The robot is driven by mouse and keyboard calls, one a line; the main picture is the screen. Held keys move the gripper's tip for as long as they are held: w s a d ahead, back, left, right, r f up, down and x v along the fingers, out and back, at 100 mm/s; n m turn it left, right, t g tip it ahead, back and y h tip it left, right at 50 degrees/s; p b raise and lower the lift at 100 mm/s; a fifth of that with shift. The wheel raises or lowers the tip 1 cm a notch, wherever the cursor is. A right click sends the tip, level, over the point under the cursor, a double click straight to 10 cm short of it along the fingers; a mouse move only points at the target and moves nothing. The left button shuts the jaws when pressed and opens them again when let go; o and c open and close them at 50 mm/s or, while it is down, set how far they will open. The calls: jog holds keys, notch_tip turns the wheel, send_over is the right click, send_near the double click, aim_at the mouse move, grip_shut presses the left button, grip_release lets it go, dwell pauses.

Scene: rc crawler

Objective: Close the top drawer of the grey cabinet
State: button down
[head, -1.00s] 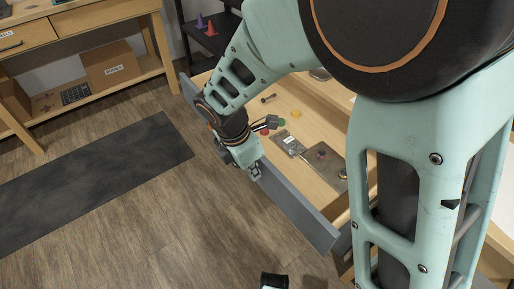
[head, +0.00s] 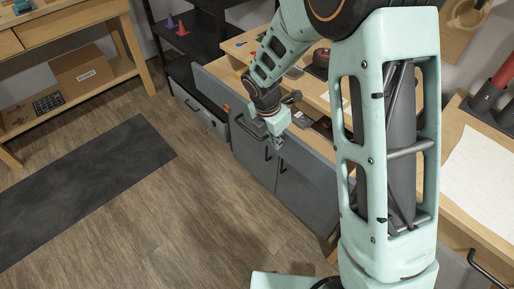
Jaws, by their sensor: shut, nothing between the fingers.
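The grey cabinet (head: 302,198) stands right of centre under a wooden worktop. Its top drawer front (head: 215,88) is a long grey panel, partly covered by my arm. A narrow strip of the drawer's inside seems to show behind the front, with a dark item (head: 325,128) in it, so the drawer looks slightly out. My gripper (head: 278,148) is shut and empty, pointing down at the outer side of the drawer front. I cannot tell whether it touches the panel. My arm hides the right part of the cabinet.
A dark mat (head: 85,185) lies on the open wooden floor at left. A wooden bench with a cardboard box (head: 83,70) stands at the upper left. A black shelf with small cones (head: 182,29) is behind. A white sheet (head: 485,175) lies on the right worktop.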

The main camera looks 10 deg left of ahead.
jog(key=w+d+p, duration=0.1)
jog(key=w+d, duration=0.2)
jog(key=w+d+p, duration=0.2)
jog(key=w+d, duration=0.1)
jog(key=w, duration=0.1)
jog(key=w+d+p, duration=0.1)
jog(key=w+d, duration=0.2)
jog(key=w, duration=0.1)
jog(key=shift+w+d+p, duration=0.15)
jog(key=shift+d+p, duration=0.15)
jog(key=shift+p, duration=0.05)
jog(key=shift+w+d+r, duration=0.1)
jog(key=shift+w+d, duration=0.05)
jog(key=shift+w, duration=0.05)
jog(key=shift+w, duration=0.1)
